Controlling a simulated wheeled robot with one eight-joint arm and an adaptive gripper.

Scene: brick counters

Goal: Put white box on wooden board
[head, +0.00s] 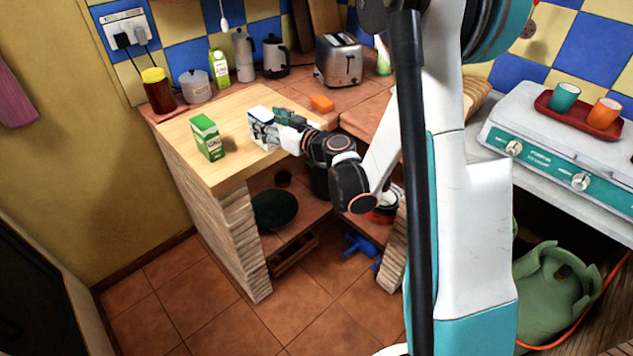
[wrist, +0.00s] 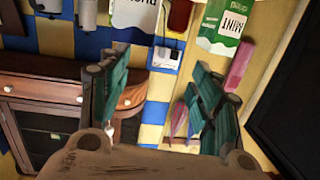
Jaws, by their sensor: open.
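A small white box (head: 261,114) with dark markings stands on the light wooden board (head: 223,170), near its right edge in the head view. My gripper (head: 270,129) is right at this box and hides part of it. The gripper also shows in the wrist view (wrist: 160,62), with its teal fingers spread apart and nothing seen between the tips. A white carton with dark lettering (wrist: 135,14) shows beyond the tips there. A green and white carton (head: 207,137) stands on the board left of my gripper; a green carton marked MINT (wrist: 222,24) shows at upper right in the wrist view.
An orange block (head: 322,104) lies on the tiles. The board's front left part is clear.

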